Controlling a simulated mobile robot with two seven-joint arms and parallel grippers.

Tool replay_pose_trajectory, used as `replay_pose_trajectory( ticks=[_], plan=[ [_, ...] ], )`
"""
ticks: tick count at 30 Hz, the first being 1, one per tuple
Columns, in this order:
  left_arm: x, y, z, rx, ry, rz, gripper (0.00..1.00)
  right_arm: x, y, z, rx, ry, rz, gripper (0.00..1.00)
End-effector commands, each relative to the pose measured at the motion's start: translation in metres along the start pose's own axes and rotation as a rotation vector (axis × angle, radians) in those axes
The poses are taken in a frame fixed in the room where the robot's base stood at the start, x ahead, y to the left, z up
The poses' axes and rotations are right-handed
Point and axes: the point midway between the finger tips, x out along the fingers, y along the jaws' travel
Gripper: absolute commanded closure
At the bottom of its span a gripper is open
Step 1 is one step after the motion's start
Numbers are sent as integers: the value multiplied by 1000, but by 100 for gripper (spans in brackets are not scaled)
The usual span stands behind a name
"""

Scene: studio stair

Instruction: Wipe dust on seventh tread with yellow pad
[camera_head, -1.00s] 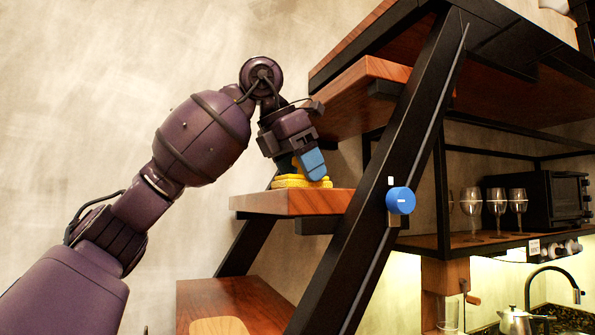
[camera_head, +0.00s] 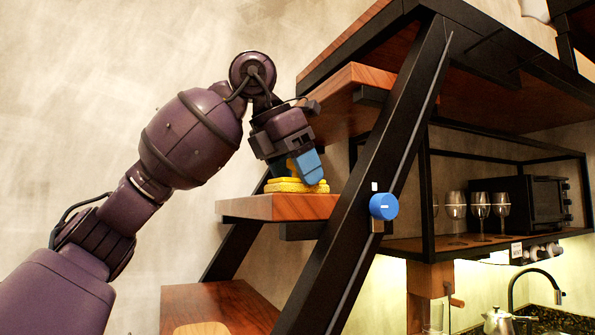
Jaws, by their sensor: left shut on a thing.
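The yellow pad (camera_head: 290,187) lies flat on a wooden stair tread (camera_head: 277,207) in the middle of the head view. My left gripper (camera_head: 308,172) comes down on the pad from above, its blue fingertip at the pad's upper side, and it is shut on the pad. Part of the pad's top is hidden by the fingers. I cannot make out dust on the tread. I cannot tell from this view which number the tread is. My right gripper is not in view.
A black sloping stair stringer (camera_head: 375,165) with a blue knob (camera_head: 384,206) stands right of the tread. A higher tread (camera_head: 362,78) overhangs close to the gripper. A lower tread (camera_head: 222,303) lies below. Glasses (camera_head: 480,206) and a black oven (camera_head: 545,202) sit on a shelf behind.

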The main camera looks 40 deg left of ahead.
Motion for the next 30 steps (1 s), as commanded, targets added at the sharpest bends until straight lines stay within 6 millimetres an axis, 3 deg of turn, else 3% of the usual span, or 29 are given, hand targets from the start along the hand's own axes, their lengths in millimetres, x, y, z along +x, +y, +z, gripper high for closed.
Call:
replay_pose_trajectory(
  ticks=[30],
  plan=[
    [5,63,6,-4,2,2,64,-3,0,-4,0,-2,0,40]
  ],
)
